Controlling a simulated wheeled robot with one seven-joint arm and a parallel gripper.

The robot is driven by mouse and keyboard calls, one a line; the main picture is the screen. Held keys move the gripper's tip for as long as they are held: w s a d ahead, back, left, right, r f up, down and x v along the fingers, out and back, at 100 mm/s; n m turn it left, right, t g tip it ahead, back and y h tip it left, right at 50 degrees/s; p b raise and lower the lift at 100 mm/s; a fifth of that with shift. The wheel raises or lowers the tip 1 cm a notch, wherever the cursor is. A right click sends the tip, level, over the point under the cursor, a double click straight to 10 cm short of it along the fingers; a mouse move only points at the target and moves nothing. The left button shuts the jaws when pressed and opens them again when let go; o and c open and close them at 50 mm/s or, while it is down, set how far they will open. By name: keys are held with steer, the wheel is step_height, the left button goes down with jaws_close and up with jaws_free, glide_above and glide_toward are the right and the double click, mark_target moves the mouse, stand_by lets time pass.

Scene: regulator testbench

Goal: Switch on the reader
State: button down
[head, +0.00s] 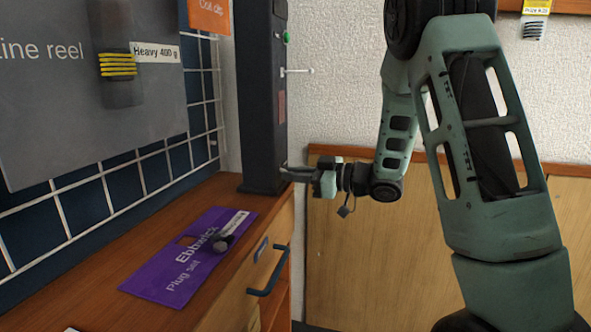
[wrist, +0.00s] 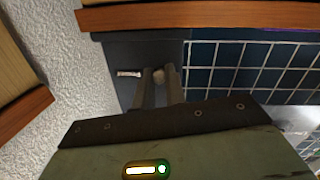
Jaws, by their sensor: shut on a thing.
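A tall dark column (head: 262,120) stands at the far right end of the wooden bench; I take it to be the reader, but no readable name shows on it. It has a green button (head: 286,38), a thin rod and a reddish label on its right side. My gripper (head: 284,172) is at the column's lower right side. In the wrist view my gripper (wrist: 158,84) points at the dark face of the column (wrist: 112,55). Its fingers are closed around a small greyish knob (wrist: 158,76), mostly hidden between them. A small white label (wrist: 129,73) is left of the fingers.
A purple "Ebbwick Plug set" card (head: 180,268) with a dark knob-like piece lies on the bench. A drawer handle (head: 270,272) sticks out from the bench front. A grey reel board (head: 50,120) hangs on a white grid at left. Wooden panels (head: 340,240) stand behind my arm.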

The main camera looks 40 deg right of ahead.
step_height(320, 180, up, 4)
steer(key=g+h+p, duration=0.1)
steer(key=g+p, duration=0.1)
steer(key=p, duration=0.6)
steer(key=g+h+p, duration=0.2)
steer(key=p, duration=0.6)
steer(key=g+h+p, duration=0.1)
steer(key=g+p, duration=0.1)
steer(key=p, duration=0.6)
steer(key=shift+w+a+f+g+h, duration=0.15)
steer(key=shift+f+g+h, duration=0.1)
steer(key=shift+g+h, duration=0.15)
steer(key=shift+f+g+p, duration=0.15)
steer(key=shift+g+p, duration=0.15)
steer(key=shift+p, duration=0.3)
steer(key=c, duration=1.5)
jaws_free()
steer(key=shift+o, duration=0.2)
steer(key=p+v, duration=0.3)
steer(key=v, duration=1.4)
steer(key=shift+a+r+p, duration=0.15)
steer(key=shift+r+p, duration=0.05)
steer(key=shift+p, duration=0.15)
